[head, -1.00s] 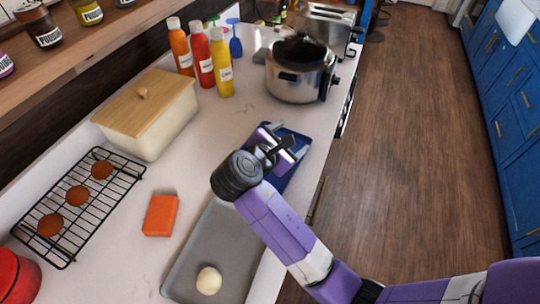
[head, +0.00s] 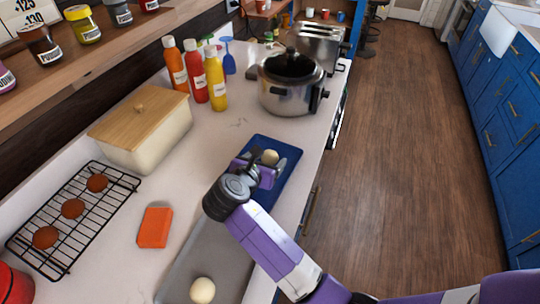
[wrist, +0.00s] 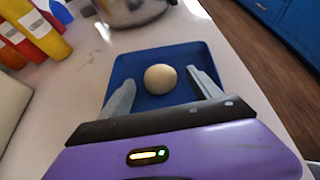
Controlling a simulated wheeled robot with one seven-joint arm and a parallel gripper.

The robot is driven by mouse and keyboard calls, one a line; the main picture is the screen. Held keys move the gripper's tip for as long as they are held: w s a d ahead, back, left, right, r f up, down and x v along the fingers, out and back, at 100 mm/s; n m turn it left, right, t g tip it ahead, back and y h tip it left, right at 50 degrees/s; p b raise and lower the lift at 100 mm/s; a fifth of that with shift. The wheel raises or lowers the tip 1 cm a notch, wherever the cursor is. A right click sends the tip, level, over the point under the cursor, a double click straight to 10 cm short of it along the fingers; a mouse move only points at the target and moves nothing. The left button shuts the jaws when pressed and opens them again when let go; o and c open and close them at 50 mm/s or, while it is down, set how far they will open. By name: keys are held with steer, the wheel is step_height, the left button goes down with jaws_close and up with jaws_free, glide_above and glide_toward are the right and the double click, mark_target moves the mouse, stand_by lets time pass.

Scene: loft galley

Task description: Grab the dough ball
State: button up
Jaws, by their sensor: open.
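A pale dough ball (head: 270,157) sits on the blue tray (head: 288,148) on the counter. It also shows in the wrist view (wrist: 160,79), on the blue tray (wrist: 188,52) and centred between my two fingers. My gripper (wrist: 160,92) is open, with one finger to each side of the ball and a visible gap on both sides. In the head view my gripper (head: 269,165) is over the blue tray at the ball.
The counter's edge runs along the right.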

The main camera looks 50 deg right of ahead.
steer(key=shift+w+d+f, duration=0.1)
steer(key=shift+d+f, duration=0.05)
steer(key=shift+d, duration=0.15)
steer(key=shift+c, duration=0.4)
steer(key=c, duration=1.3)
steer(key=shift+c, duration=0.2)
